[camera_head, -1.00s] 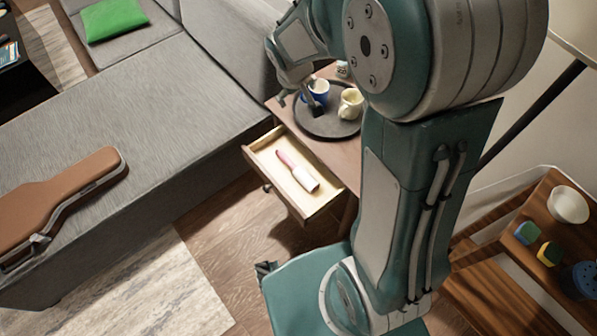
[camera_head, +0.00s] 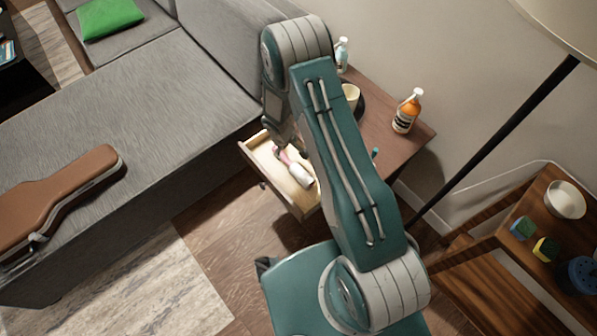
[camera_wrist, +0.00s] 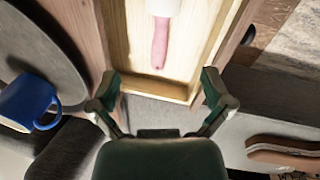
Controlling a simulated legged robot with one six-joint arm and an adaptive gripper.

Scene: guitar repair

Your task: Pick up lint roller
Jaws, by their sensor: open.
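In the wrist view the pink handle of the lint roller (camera_wrist: 160,45) points toward my gripper (camera_wrist: 163,98). My gripper is open and empty, with its two fingers spread to either side of the drawer's end, short of the handle. In the head view my arm hides part of the drawer, and the fingers are hard to make out over the drawer's back part.
A blue mug (camera_wrist: 28,103) stands on the tray (camera_wrist: 40,62). A grey sofa (camera_head: 120,130) with a guitar case (camera_head: 60,195) flanks the drawer. Wooden drawer walls surround the roller.

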